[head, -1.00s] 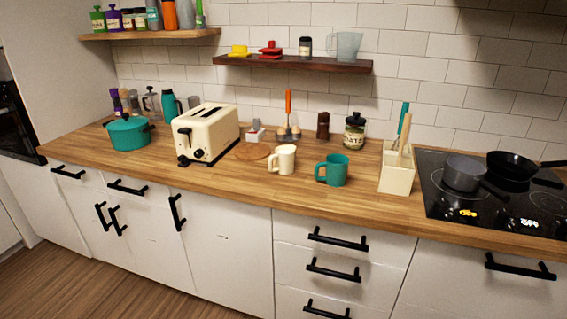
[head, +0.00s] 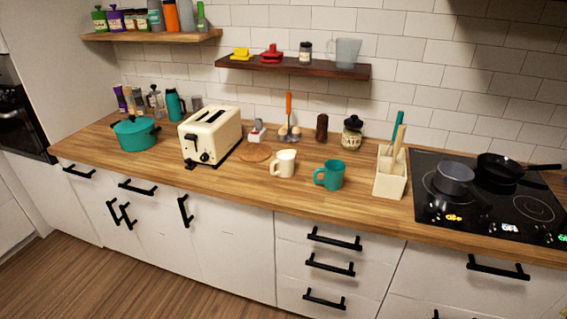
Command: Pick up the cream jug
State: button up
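The cream jug (head: 285,163) is a small cream-coloured mug shape with its handle on the left. It stands upright on the wooden counter (head: 235,188), in the middle of the head view. A teal mug (head: 331,175) of similar shape stands just to its right and a little nearer the front edge, with a small gap between them. My gripper is not in view, so its distance from the jug and its opening cannot be seen.
A cream toaster (head: 207,139) stands left of the jug, with a round wooden board (head: 256,153) between. A cream utensil holder (head: 389,184) and black cooktop (head: 428,203) lie to the right. The dark shelf (head: 292,67) hangs behind. The counter in front of the jug is clear.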

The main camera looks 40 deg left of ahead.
aim_at(285, 161)
jog(key=k, duration=1.65)
jog(key=u, duration=2.2)
jog(key=i, duration=4.35)
jog(key=z, duration=3.4)
